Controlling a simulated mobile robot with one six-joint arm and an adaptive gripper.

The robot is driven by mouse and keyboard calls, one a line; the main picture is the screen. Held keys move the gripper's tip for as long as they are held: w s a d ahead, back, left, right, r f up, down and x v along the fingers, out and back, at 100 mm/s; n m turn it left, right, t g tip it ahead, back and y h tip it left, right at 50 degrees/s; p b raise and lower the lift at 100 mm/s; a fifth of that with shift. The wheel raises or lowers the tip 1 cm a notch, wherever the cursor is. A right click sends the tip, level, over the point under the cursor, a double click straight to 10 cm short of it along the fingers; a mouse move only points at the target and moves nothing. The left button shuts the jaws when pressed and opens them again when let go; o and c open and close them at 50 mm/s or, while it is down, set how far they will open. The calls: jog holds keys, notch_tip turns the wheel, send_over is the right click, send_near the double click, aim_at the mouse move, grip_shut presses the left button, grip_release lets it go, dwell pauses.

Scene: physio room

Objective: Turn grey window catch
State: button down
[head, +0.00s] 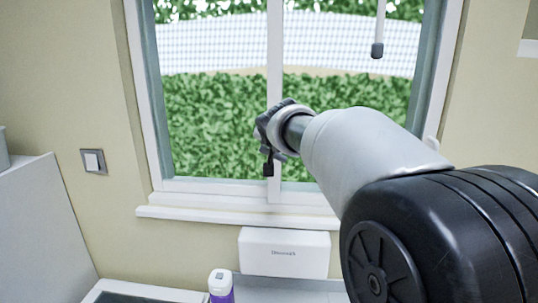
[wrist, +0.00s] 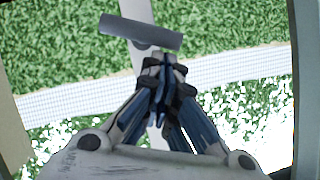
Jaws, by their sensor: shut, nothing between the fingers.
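The grey window catch (wrist: 140,32) shows in the wrist view as a slanted grey bar with a rounded hub below its middle. It sits across the white upright bar of the window. My gripper (wrist: 166,62) is shut and empty, its fingertips just below the catch in that picture. A small gap seems to show between them, but I cannot tell the depth. In the head view my gripper (head: 267,140) is in front of the window's middle upright. There I cannot make out the catch clearly against my gripper.
The white window frame (head: 150,110) surrounds the glass, with a sill (head: 235,215) below. A white box (head: 284,253) is under the sill, and a purple bottle with a white cap (head: 221,287) stands in front. A wand with a dark tip (head: 377,50) hangs at upper right.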

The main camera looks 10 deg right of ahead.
jog(key=shift+w+a+f+n+g+h+b, duration=0.25)
jog(key=shift+a+n+h+b, duration=0.25)
jog(key=shift+n+h+b, duration=0.4)
jog(key=shift+w+a+f+n+g+h+b, duration=0.1)
jog(key=shift+a+n+g+h+b, duration=0.35)
jog(key=shift+n+b, duration=0.45)
jog(key=shift+a, duration=0.1)
jog(key=v, duration=1.2)
jog(key=shift+s+f, duration=0.1)
jog(key=shift+s, duration=0.05)
